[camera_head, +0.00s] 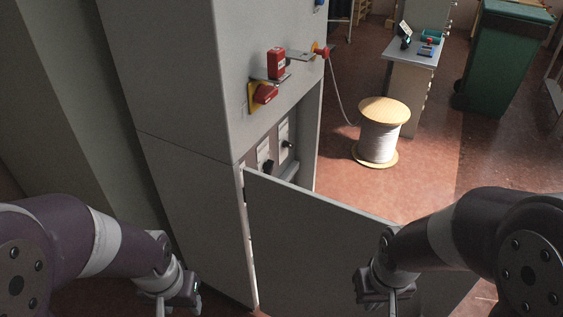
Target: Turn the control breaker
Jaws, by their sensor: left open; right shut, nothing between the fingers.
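A grey cabinet (170,65) stands left of centre. Its front carries a red rotary handle (265,94) on a yellow plate, with a red padlock-like block (277,63) just above it. Below, the open compartment shows panels with dark knobs, one (266,166) nearer and one (287,144) further back. I cannot tell which of these is the control breaker. My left gripper (170,298) is open at the bottom left, well below the handle. My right gripper (385,297) is shut and empty at the bottom, in front of the door. Both fingertips are cut off by the frame.
The cabinet's lower door (310,235) stands open and hides part of the compartment. A cable spool (380,135) stands on the reddish floor behind it, with a small desk (408,88) and a green bin (500,60) beyond.

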